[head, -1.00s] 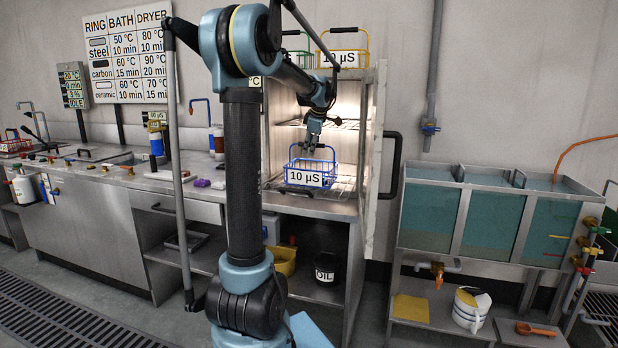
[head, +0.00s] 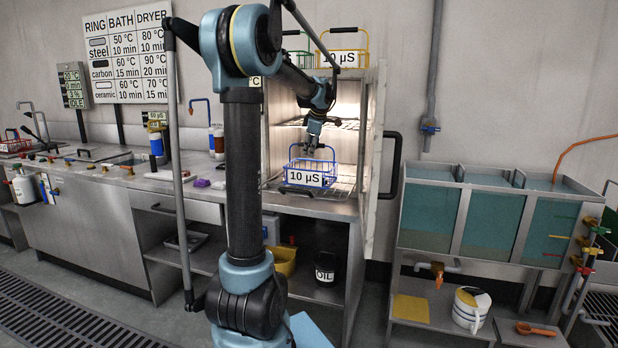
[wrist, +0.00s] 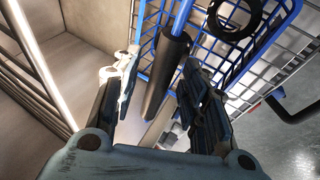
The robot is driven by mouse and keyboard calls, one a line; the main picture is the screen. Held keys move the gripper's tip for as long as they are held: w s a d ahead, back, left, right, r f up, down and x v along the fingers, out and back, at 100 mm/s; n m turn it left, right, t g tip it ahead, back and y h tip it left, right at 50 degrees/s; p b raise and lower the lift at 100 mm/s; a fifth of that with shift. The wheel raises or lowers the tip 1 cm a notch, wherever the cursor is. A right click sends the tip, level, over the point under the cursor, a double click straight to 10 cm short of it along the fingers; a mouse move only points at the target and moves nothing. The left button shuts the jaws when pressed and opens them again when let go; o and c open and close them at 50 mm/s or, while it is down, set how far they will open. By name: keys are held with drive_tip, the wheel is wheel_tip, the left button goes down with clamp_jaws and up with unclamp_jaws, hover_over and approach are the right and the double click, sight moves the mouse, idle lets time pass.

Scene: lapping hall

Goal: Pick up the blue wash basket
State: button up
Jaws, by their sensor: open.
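The blue wash basket (head: 308,178) is a blue wire basket with a "10 µS" label on its front. It stands at the mouth of the lit open cabinet, on a wire rack. My gripper (head: 311,152) is just above it, pointing down. In the wrist view my gripper (wrist: 150,95) has its two fingers apart, on either side of a dark grip on the handle of the blue basket (wrist: 222,62). I cannot tell whether the fingers touch the grip. A dark ring (wrist: 234,18) lies in the basket.
The cabinet has an upper rack (head: 335,123) and its door (head: 374,160) stands open at the right. A yellow basket (head: 343,58), also labelled "10 µS", and a green basket (head: 298,48) stand on top. Water tanks (head: 490,220) stand further right.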

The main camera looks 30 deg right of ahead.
clamp_jaws()
drive_tip(key=shift+r, duration=0.1)
